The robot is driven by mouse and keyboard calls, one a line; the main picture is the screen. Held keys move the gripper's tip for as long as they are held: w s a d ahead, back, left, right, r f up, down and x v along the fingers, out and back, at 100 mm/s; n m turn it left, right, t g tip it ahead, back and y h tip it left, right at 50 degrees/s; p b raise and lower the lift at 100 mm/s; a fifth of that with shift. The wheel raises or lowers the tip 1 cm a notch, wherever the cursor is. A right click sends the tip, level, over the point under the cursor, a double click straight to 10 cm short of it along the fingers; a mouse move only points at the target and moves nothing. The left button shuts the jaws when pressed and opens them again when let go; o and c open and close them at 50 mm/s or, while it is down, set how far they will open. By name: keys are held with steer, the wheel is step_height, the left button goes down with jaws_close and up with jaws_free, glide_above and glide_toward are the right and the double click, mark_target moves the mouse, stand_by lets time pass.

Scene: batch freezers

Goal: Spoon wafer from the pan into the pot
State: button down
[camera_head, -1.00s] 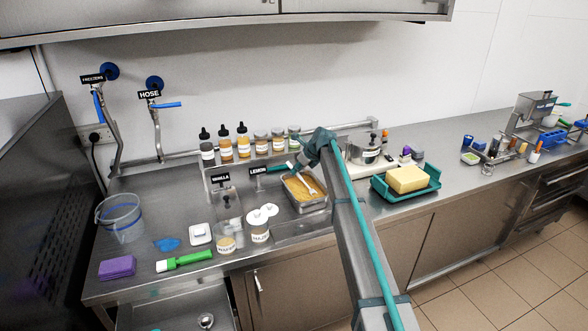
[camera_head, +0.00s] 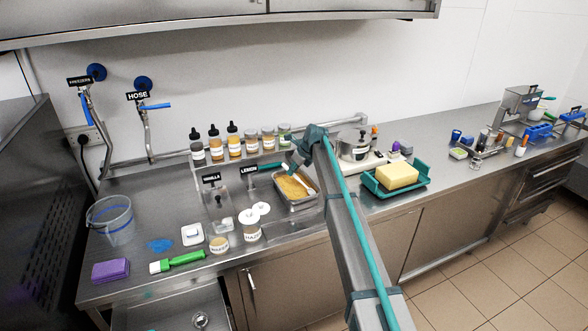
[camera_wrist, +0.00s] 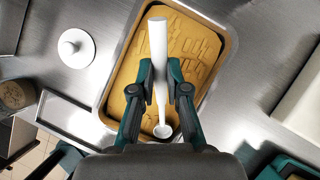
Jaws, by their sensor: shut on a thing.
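The pan (camera_head: 316,200) is a shallow rectangular metal tray holding a tan, crumbly wafer layer (camera_head: 291,186). In the wrist view the pan (camera_wrist: 231,50) lies directly below my gripper (camera_wrist: 160,80), with tan wafer (camera_wrist: 190,45) marked by grooves. My gripper is shut on a white spoon (camera_wrist: 158,42), holding it lengthwise over the pan. The spoon's small round bowl is at the lower end, towards the wrist; I cannot tell whether it touches the wafer. The metal pot (camera_head: 355,150) stands to the right of my arm, on a pale scale-like base (camera_head: 366,165).
Several bottles and jars (camera_head: 233,143) line the back. A teal tray (camera_head: 424,184) with a yellow block (camera_head: 398,175) is right of my arm. A clear bucket (camera_head: 111,222) stands at the left.

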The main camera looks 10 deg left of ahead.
steer(key=shift+w+a+r+p, duration=0.1)
steer(key=shift+a+r+p, duration=0.15)
steer(key=shift+r, duration=0.45)
steer(key=shift+w+a+r+p, duration=0.2)
steer(key=shift+r+p, duration=0.15)
steer(key=shift+r, duration=0.35)
steer(key=shift+w+a+r+p, duration=0.1)
steer(key=shift+a+r+p, duration=0.15)
steer(key=shift+r, duration=0.45)
steer(key=shift+w+a+r+p, duration=0.1)
steer(key=shift+a+r+p, duration=0.05)
steer(key=shift+r+p, duration=0.15)
steer(key=shift+w+a+f+g+h+p, duration=0.1)
steer(key=shift+w+a+g+h+p, duration=0.3)
steer(key=shift+a+h+p, duration=0.25)
steer(key=shift+w+a+g+h, duration=0.4)
steer(key=shift+a+g+h, duration=0.3)
steer(key=shift+h, duration=0.35)
